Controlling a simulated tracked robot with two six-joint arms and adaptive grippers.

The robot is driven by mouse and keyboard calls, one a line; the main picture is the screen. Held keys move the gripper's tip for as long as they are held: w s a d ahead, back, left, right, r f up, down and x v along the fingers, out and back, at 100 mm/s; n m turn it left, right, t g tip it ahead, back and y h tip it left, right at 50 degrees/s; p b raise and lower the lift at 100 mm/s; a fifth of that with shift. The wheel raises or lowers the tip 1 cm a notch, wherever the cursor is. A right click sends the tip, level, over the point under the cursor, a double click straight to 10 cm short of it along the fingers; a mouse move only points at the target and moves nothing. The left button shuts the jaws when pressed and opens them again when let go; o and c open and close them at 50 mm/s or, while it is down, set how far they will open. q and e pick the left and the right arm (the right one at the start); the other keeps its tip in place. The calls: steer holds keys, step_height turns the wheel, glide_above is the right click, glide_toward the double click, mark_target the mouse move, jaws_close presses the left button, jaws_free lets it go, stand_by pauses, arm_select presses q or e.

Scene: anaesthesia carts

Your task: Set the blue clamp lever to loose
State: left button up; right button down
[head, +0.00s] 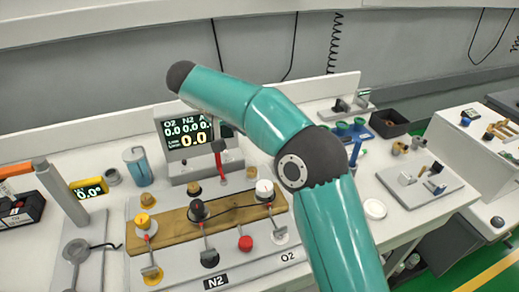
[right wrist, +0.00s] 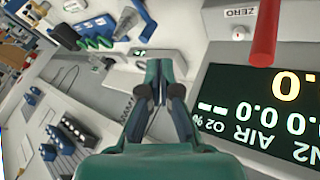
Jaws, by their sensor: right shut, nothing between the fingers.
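A blue upright lever (head: 355,151), which looks like the blue clamp lever, stands on the white bench just right of my right arm's elbow in the head view. Its lower part is partly hidden by the arm, and I cannot tell its setting. Blue parts also show at the upper left of the right wrist view, but I cannot tell which is the lever. My right gripper (right wrist: 159,88) is shut and empty in the right wrist view, with the gas display (right wrist: 270,115) to its right. The arm mostly hides this gripper in the head view. My left gripper is out of view.
A red-handled lever (head: 218,158) stands before the gas display (head: 184,132). A wooden strip (head: 170,238) with several knobs lies in front. A blue tray (head: 378,131) with green cups and a dark bin (head: 391,123) stand behind the blue lever. A white disc (head: 375,209) lies right of my arm.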

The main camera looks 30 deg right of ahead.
steer(key=shift+r, duration=0.15)
steer(key=x, duration=1)
steer(key=shift+d, duration=0.2)
stand_by(0.3)
